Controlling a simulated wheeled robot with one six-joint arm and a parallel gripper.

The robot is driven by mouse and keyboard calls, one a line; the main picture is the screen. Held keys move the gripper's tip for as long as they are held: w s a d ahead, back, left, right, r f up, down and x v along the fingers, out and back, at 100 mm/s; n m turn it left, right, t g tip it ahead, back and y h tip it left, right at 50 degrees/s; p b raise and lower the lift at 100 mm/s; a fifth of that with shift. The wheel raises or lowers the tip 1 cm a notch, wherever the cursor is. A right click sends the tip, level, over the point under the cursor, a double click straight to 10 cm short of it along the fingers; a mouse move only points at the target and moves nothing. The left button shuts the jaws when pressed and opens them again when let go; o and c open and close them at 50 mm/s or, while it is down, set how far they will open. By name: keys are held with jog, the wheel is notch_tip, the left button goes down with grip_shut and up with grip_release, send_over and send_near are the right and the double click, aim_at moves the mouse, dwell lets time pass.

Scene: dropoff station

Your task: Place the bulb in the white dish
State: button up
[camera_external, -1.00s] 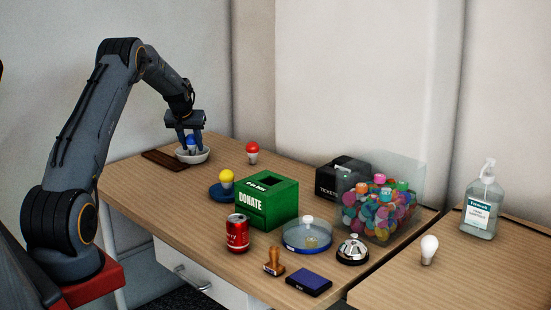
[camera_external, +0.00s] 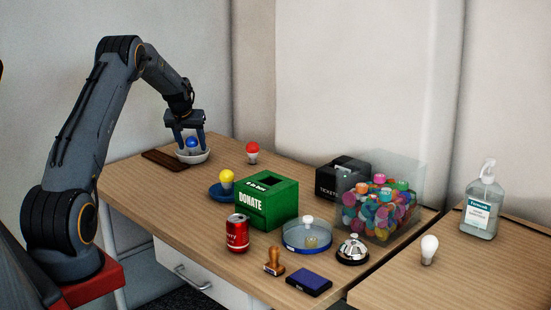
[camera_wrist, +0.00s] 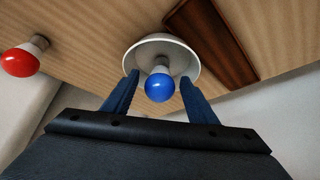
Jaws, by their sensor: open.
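A blue bulb (camera_external: 191,143) with a white base stands in the white dish (camera_external: 194,158) at the far left of the table. In the wrist view the blue bulb (camera_wrist: 159,86) shows in front of the inside of the white dish (camera_wrist: 145,46). My gripper (camera_external: 192,140) is open above the dish, with one finger on each side of the bulb. In the wrist view there is a gap between each fingertip and the bulb. The bulb's base is partly hidden behind its globe in the wrist view.
A brown wooden tray (camera_external: 165,161) lies left of the dish. A red bulb (camera_external: 252,150) stands to the right, and a yellow bulb (camera_external: 226,178) sits on a blue dish (camera_external: 218,192). A green donation box (camera_external: 268,201) and red can (camera_external: 237,234) stand nearer the front.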

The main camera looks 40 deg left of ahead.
jog(key=v, duration=1.1)
jog(key=shift+w, duration=0.1)
dwell(0.7)
jog(key=s+d+m+g+h+p, duration=0.1)
jog(key=s+d, duration=0.3)
jog(key=d, duration=0.6)
jog(key=s+d+m+g+h+p, duration=0.15)
jog(key=s+d, duration=0.35)
jog(key=d, duration=0.5)
jog(key=s+d+m+p, duration=0.15)
jog(key=s+d, duration=0.25)
jog(key=d, duration=0.7)
jog(key=s+d+m+p, duration=0.1)
jog(key=s+d, duration=0.4)
jog(key=s, duration=0.3)
jog(key=s+d+f+m+g+p, duration=0.1)
jog(key=s+d, duration=0.4)
jog(key=s, duration=0.3)
jog(key=s+d+m+g+p, duration=0.1)
jog(key=s+d, duration=0.4)
jog(key=s, duration=0.3)
jog(key=shift+s+d+f+h+p, duration=0.25)
jog(key=shift+h+p, duration=0.1)
jog(key=shift+h, duration=0.1)
jog(key=shift+g, duration=0.25)
